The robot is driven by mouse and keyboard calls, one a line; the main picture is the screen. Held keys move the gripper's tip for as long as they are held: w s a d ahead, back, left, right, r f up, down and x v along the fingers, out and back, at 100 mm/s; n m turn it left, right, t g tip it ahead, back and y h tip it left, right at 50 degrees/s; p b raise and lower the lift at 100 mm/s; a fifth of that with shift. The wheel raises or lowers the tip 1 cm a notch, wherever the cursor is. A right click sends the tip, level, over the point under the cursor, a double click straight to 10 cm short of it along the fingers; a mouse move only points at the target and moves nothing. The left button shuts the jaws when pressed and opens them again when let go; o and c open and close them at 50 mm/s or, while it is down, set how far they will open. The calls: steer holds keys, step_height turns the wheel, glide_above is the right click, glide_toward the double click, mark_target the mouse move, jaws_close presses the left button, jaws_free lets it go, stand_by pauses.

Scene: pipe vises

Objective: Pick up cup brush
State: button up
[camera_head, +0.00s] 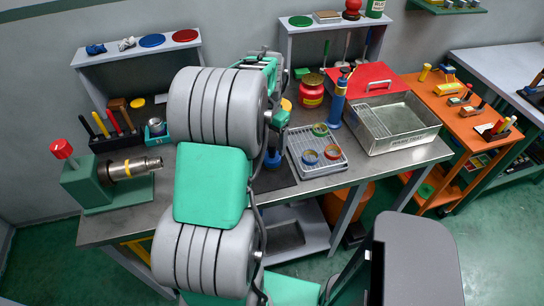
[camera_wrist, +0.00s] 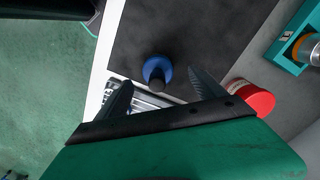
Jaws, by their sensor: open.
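What I take to be the cup brush is a blue round piece with a dark stem (camera_wrist: 157,72), upright on a black mat (camera_wrist: 195,30) in the wrist view. In the head view a blue piece (camera_head: 272,159) shows on the dark mat beside my arm, partly hidden. My gripper (camera_wrist: 160,79) is open, its two dark fingers pointing toward the mat. The blue piece appears between the fingertips in the picture. I see no contact, and the remaining distance is hard to tell.
A red-topped vise (camera_head: 110,178) stands left on the bench. Right of the mat are a wire tray (camera_head: 333,166) with several coloured rings, a blue bottle (camera_head: 337,103) and an open metal toolbox (camera_head: 405,138). A red round object (camera_wrist: 254,98) lies near my right finger.

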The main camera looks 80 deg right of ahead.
mark_target(272, 156)
steer(key=shift+m, duration=0.4)
steer(key=f, duration=0.2)
steer(key=f+p, duration=0.1)
steer(key=f, duration=0.2)
steer(key=s+f+p, duration=0.1)
steer(key=f, duration=0.1)
steer(key=shift+d+f, duration=0.25)
steer(key=shift+f, duration=0.15)
steer(key=c, duration=1.3)
steer(key=shift+c, duration=0.2)
steer(key=shift+r, duration=0.15)
